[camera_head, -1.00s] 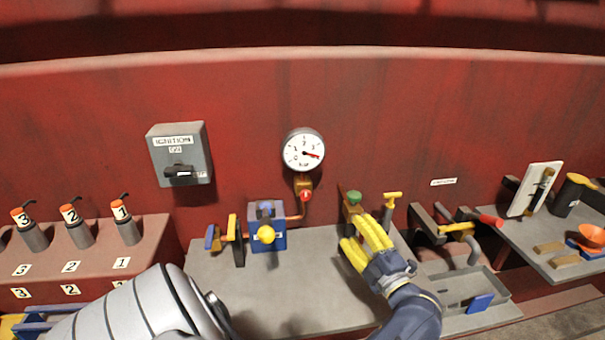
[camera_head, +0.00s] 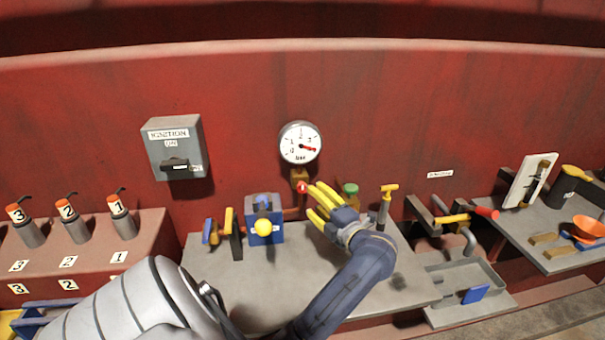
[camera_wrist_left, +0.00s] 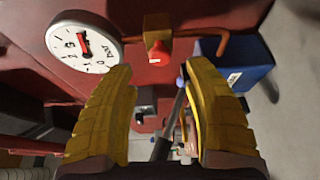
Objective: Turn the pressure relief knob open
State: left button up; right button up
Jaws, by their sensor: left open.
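A small red knob (camera_head: 302,187) sits on a brass fitting under the round white pressure gauge (camera_head: 300,142) on the red wall. My left gripper (camera_head: 316,200) has yellow fingers and is open and empty, just right of and in front of the knob. In the left wrist view the red knob (camera_wrist_left: 158,57) lies ahead of the open fingers, between their tips in the picture and apart from them. The gauge (camera_wrist_left: 84,43) is at upper left there. My right gripper is not in view.
A blue box (camera_head: 263,222) with a yellow ball stands left of my gripper, also in the left wrist view (camera_wrist_left: 235,72). A green-capped fitting (camera_head: 350,190) and a yellow T-handle (camera_head: 388,200) stand to the right. The grey bench (camera_head: 240,290) is bare in front.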

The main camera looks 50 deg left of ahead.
aim_at(304, 190)
pick_arm(q)
jog(key=shift+w+a, duration=0.15)
jog(key=shift+a, duration=1.05)
jog(key=shift+w+a, duration=0.2)
jog(key=shift+a, duration=0.95)
jog(key=shift+w+a, duration=0.15)
jog(key=shift+a, duration=1.05)
jog(key=shift+c, duration=0.3)
grip_shut()
